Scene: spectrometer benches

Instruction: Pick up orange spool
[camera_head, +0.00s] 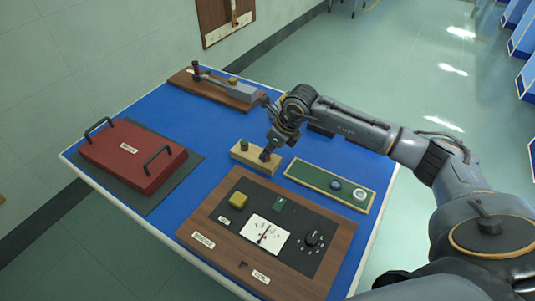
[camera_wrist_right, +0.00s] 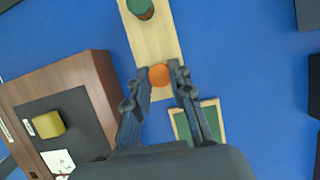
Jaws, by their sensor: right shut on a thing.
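The orange spool (camera_wrist_right: 159,75) sits between the two fingertips of my right gripper (camera_wrist_right: 163,80) in the wrist view, at one end of a light wooden block (camera_wrist_right: 152,40). A green spool (camera_wrist_right: 140,8) stands at the block's other end. In the head view my right gripper (camera_head: 269,154) reaches down to the right end of the wooden block (camera_head: 252,164) and hides the orange spool. My right gripper is shut on the orange spool. I cannot tell whether the spool has left the block. My left gripper is not in view.
On the blue table are a meter box (camera_head: 330,245) in front, a green board in a wooden frame (camera_head: 300,176) to the right, a red case (camera_head: 120,165) at left and a lever device (camera_head: 228,90) behind. Blue surface between them is clear.

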